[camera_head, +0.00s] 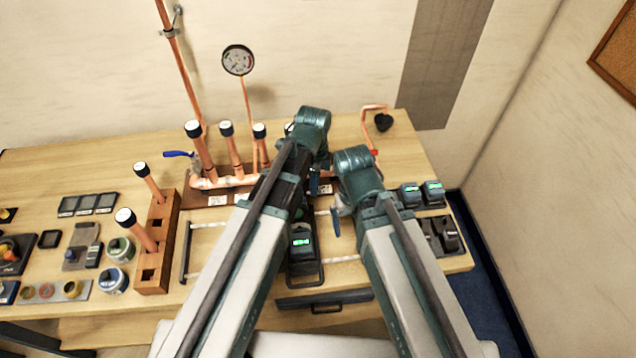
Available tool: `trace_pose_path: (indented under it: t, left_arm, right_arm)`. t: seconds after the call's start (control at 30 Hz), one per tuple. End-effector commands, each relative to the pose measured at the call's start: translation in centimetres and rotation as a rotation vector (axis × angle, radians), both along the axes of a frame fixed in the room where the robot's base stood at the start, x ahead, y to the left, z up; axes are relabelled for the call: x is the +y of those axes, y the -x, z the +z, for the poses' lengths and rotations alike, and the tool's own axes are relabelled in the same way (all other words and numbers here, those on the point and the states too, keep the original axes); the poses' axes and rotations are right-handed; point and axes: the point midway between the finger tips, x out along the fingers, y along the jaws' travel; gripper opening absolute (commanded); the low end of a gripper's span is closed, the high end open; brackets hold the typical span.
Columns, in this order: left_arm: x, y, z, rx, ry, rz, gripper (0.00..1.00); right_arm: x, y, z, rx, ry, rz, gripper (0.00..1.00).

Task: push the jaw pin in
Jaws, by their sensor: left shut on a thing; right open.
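A dark tool with a lit green display (302,242) is at the middle of the bench, partly behind my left arm. No jaw pin can be made out; the area around the tool's far end is covered by my arms. My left gripper (314,182) points down just beyond the tool, near the copper manifold (228,182). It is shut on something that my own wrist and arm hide. My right gripper (338,216) is open, just right of the tool, with a blue finger showing. Whether it touches the tool cannot be told.
A wooden block (158,240) with capped copper stubs stands left of the tool. A gauge (238,60) rises behind the manifold. Two chargers or batteries with green displays (421,192) and a black case (440,236) are at right. Small tins and trays fill the left side.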

Motion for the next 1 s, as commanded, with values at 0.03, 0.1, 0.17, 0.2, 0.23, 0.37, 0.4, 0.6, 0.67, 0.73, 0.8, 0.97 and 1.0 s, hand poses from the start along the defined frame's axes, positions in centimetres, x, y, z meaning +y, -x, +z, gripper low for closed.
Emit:
trace_pose_path:
  t: [0.03, 0.1, 0.17, 0.2, 0.23, 0.37, 0.4, 0.6, 0.67, 0.73, 0.8, 0.97, 1.0]
  left_arm:
    - [0.0, 0.0, 0.0, 0.001, -0.002, 0.0, 0.34]
    - [0.0, 0.0, 0.0, 0.001, -0.002, 0.0, 0.47]
    - [0.0, 0.0, 0.0, 0.001, -0.002, 0.0, 0.58]
    - [0.0, 0.0, 0.0, 0.001, -0.002, 0.0, 0.59]
    - [0.0, 0.0, 0.0, 0.001, -0.002, -0.001, 0.59]
    - [0.0, 0.0, 0.0, 0.0, -0.001, -0.001, 0.59]
    - [0.0, 0.0, 0.0, 0.0, -0.001, -0.001, 0.59]
    - [0.0, 0.0, 0.4, 0.0, -0.001, -0.001, 0.59]
    - [0.0, 0.0, 0.8, 0.0, -0.001, -0.001, 0.59]
    - [0.0, 0.0, 1.3, 0.0, -0.001, -0.001, 0.59]
    - [0.0, 0.0, 2.0, 0.0, -0.001, -0.001, 0.59]
    - [0.0, 0.0, 4.2, 0.0, -0.001, -0.001, 0.59]
    - [0.0, 0.0, 4.8, 0.0, -0.001, -0.001, 0.59]
  right_arm:
    - [0.0, 0.0, 0.0, 0.0, 0.0, 0.0, 1.0]
    - [0.0, 0.0, 0.0, 0.0, 0.0, 0.0, 1.0]
    - [0.0, 0.0, 0.0, 0.0, 0.0, 0.0, 1.0]
    - [0.0, 0.0, 0.0, 0.0, 0.0, 0.0, 1.0]
    - [0.0, 0.0, 0.0, 0.0, 0.0, 0.0, 1.0]
    - [0.0, 0.0, 0.0, 0.0, 0.0, 0.0, 1.0]
    - [0.0, 0.0, 0.0, 0.0, 0.0, 0.0, 1.0]
    - [0.0, 0.0, 0.4, 0.0, 0.0, -0.001, 1.0]
    - [0.0, 0.0, 0.8, 0.0, 0.0, -0.001, 1.0]
    - [0.0, 0.0, 1.3, 0.0, 0.0, -0.002, 1.0]
    - [0.0, 0.0, 2.0, 0.0, -0.001, -0.004, 1.0]
    - [0.0, 0.0, 4.1, 0.0, -0.001, -0.007, 1.0]
    - [0.0, 0.0, 4.8, 0.0, -0.002, -0.008, 1.0]
